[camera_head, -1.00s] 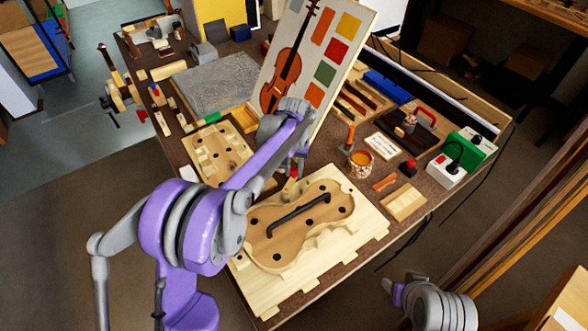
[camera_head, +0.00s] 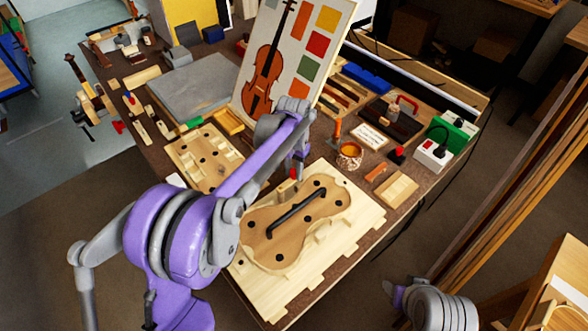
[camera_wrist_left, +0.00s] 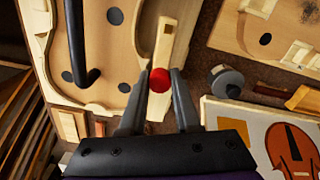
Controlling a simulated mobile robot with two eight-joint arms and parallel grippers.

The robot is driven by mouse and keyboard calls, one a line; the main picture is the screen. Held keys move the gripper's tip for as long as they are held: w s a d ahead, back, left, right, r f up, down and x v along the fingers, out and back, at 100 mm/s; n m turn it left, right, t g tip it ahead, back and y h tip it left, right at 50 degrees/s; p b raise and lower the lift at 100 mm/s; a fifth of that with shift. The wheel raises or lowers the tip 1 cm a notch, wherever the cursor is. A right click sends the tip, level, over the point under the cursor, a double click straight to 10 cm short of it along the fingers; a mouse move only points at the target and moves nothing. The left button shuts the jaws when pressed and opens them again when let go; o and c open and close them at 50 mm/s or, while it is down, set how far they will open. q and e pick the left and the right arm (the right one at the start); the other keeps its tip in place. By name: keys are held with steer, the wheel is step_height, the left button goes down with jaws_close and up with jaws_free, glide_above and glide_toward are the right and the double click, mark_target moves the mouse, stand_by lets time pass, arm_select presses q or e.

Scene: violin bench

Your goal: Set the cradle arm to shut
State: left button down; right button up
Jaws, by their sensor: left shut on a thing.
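The violin-shaped wooden cradle (camera_head: 330,205) lies on a pale board, with a black bar (camera_head: 296,208) across it. In the left wrist view, a pale wooden arm (camera_wrist_left: 165,40) with a red knob (camera_wrist_left: 159,80) lies at the cradle's edge; I take it as the cradle arm. My left gripper (camera_wrist_left: 159,74) is shut on the red knob, a finger on each side. In the head view my left gripper (camera_head: 294,170) is at the cradle's far edge and mostly hides the wooden arm. My right gripper (camera_head: 393,290) is low at the right, off the bench, its jaws unclear.
A violin picture board (camera_head: 285,60) stands close behind my left gripper. A second wooden form (camera_head: 195,160) lies to the left. An amber pot (camera_head: 350,154), a wooden block (camera_head: 396,188) and a socket box (camera_head: 433,154) are to the right.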

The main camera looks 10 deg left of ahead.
arm_select(q)
steer(key=s+m, duration=0.1)
steer(key=m, duration=0.2)
steer(key=s+d+m+b, duration=0.1)
steer(key=m, duration=0.2)
steer(key=s+d+m, duration=0.1)
steer(key=s+m, duration=0.1)
steer(key=m, duration=0.1)
steer(key=shift+d+m+b, duration=0.2)
steer(key=shift+m+b, duration=0.1)
steer(key=shift+m, duration=0.1)
steer(key=shift+s+m, duration=0.3)
steer(key=shift+m, duration=0.4)
steer(key=shift+s+m, duration=0.25)
steer(key=shift+m, duration=0.45)
steer(key=c, duration=0.6)
jaws_free()
step_height(320, 180, up, 11)
steer(key=shift+f, duration=0.1)
